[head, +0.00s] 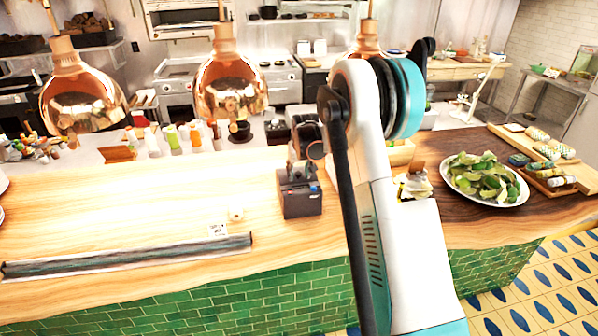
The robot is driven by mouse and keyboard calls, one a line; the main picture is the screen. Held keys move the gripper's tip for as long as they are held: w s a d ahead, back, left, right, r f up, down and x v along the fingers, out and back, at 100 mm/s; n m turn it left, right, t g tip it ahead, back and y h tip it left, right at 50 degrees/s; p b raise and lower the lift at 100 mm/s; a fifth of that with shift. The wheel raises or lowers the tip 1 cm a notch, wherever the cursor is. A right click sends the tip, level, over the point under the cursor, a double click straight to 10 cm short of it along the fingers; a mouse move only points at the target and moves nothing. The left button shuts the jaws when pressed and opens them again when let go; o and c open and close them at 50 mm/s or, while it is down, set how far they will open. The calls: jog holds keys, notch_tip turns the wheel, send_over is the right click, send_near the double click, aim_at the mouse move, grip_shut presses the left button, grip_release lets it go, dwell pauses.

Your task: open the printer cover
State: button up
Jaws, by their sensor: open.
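The printer (301,203) is a small dark grey box on the light wooden counter, near the middle of the head view. My gripper (303,163) is directly above and behind its top, pointing down, partly hidden by my own white arm. The gripper is open. The cover is on the printer's upper side, and the gripper overlaps it in the picture. I cannot tell whether the fingers touch it or how far it is raised.
A plate of green leaves (484,178) and a wooden tray (560,190) stand to the right. A long dark strip (130,257) lies at front left. Copper lamps (232,85) hang over the counter. Bottles (195,137) line the back. The left counter is mostly clear.

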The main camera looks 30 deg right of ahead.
grip_shut()
jog(key=shift+w+d+r+g+y, duration=0.15)
jog(key=shift+w+d+r+g, duration=0.05)
jog(key=shift+w+r+g, duration=0.4)
jog(key=shift+w+d+r+g+y, duration=0.15)
jog(key=shift+w+r+g, duration=0.4)
jog(key=shift+r, duration=0.1)
jog(key=shift+w+d+r, duration=0.15)
jog(key=shift+w+r, duration=0.35)
jog(key=shift+w, duration=0.1)
grip_release()
jog(key=shift+r, duration=0.1)
